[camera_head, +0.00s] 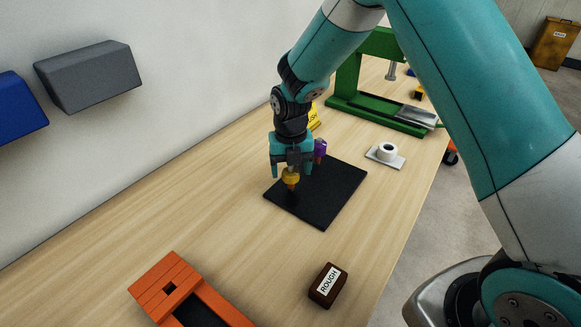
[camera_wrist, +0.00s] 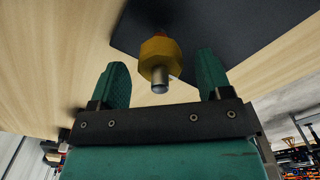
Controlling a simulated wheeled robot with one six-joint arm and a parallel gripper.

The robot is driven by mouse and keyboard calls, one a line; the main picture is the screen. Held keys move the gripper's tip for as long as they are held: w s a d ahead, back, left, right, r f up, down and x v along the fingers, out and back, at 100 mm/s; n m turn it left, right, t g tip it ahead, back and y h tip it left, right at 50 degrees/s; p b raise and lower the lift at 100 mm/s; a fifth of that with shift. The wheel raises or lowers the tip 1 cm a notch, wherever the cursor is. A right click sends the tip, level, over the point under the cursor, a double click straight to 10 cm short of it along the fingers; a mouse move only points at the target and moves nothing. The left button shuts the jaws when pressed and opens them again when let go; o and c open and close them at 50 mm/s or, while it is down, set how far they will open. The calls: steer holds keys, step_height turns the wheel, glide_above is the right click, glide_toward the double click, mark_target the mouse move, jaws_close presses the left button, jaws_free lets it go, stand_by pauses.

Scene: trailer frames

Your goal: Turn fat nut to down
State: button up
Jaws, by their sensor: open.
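The fat nut, a yellow faceted piece (camera_head: 290,180), stands upright over the left part of a black mat (camera_head: 330,198), with an orange-red part under it. In the wrist view the nut (camera_wrist: 158,52) sits around a short grey metal stud (camera_wrist: 160,81) that points toward the camera. My gripper (camera_head: 290,172) is open above the mat, pointing down. In the wrist view its two teal fingers (camera_wrist: 163,62) stand on either side of the nut, with gaps visible on both sides. The nut's lower end is mostly hidden in the wrist view.
A purple piece (camera_head: 320,148) stands close behind my gripper, with a yellow object (camera_head: 313,118) beyond. A white round part on a plate (camera_head: 387,152), a green press (camera_head: 375,110), a brown ROUGH block (camera_head: 328,286) and an orange box (camera_head: 180,290) share the wooden bench (camera_head: 225,215).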

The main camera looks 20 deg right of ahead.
steer(key=shift+f, duration=0.55)
steer(key=c, duration=0.9)
steer(key=shift+c, duration=0.2)
steer(key=shift+m, duration=0.3)
